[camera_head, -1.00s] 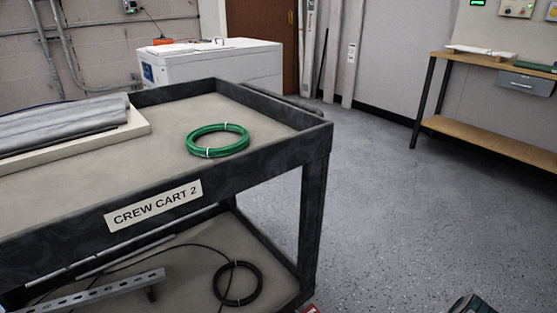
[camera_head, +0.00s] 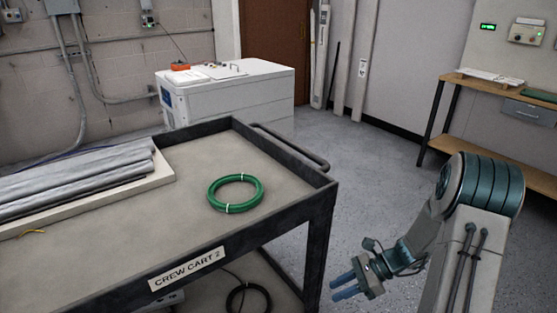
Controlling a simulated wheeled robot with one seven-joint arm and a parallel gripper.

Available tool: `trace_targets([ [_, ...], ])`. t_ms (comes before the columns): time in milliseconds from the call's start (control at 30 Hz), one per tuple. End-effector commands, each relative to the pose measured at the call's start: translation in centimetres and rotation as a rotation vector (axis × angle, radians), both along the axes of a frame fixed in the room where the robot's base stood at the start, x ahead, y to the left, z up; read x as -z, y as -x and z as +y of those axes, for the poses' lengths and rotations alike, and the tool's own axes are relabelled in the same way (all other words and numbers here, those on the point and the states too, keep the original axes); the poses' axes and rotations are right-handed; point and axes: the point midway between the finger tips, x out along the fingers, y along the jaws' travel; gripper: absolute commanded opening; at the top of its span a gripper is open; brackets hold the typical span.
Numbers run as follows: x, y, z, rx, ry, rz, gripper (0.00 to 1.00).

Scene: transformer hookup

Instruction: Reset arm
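My arm shows at the lower right, bent, to the right of the cart. My gripper (camera_head: 349,286) is at its end, pointing left, with blue-grey fingers. It is beside the cart's right corner post in the picture and appears apart from it. The two fingers look separated with a gap between them, and I see nothing held.
The dark cart (camera_head: 325,195) labelled Crew Cart 2 bears a green cable coil (camera_head: 235,193) and grey tubes (camera_head: 75,185) on a tray. A black coil (camera_head: 248,298) lies below. A white cabinet (camera_head: 240,100) and a wooden bench (camera_head: 470,90) stand behind. Floor between is clear.

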Motion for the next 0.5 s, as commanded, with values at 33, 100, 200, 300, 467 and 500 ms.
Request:
trace_targets([
  [33,-3.4,0.5,0.5,-0.064,0.042,-0.049,0.29],
  [100,-6.3,1.3,0.8,-0.15,0.097,-0.112,0.29],
  [200,-10.3,2.4,1.3,-0.271,0.171,-0.2,0.29],
  [300,-14.1,3.7,1.7,-0.393,0.244,-0.289,0.29],
  [467,-20.1,5.8,2.2,-0.588,0.359,-0.431,0.29],
  [500,-21.5,6.3,2.2,-0.636,0.387,-0.468,0.29],
])
